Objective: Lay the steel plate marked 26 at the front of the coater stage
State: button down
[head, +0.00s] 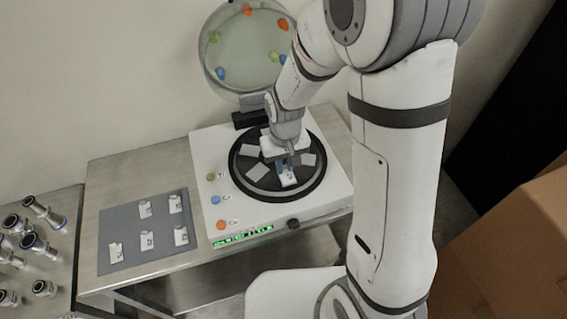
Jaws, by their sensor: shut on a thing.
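The coater stage (278,194) is a round black disc set in the top of a white machine (215,175). My gripper (285,166) points down over the front half of the stage and is shut on a small pale plate (289,180) with a dark mark. The mark is too small to read as 26. The held plate is at the front of the stage; I cannot tell whether it touches the surface. Blank grey plates lie on the stage at the left (248,150), front left (258,173) and right (308,159). My gripper hides the stage's middle.
The round glass lid (238,60) stands open behind the stage. A grey mat (125,225) on the left of the bench holds several marked plates. Metal pipe fittings (38,245) lie at far left. A cardboard box (510,250) stands at right.

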aim_at(285, 171)
jog(key=c, duration=1.4)
grip_release()
notch_tip(285, 171, up, 12)
jog(key=s+d+r+m+t, duration=0.1)
jog(key=s+d+r, duration=0.1)
jog(key=s+d, duration=0.2)
jog(key=s+d+r+m+t, duration=0.1)
jog(key=s+d+r, duration=0.1)
jog(key=s+d, duration=0.2)
jog(key=s+d+r+m+t, duration=0.1)
jog(key=s+d+r, duration=0.1)
jog(key=s+d, duration=0.2)
jog(key=shift+s+d+r, duration=0.1)
jog(key=shift+s+r, duration=0.2)
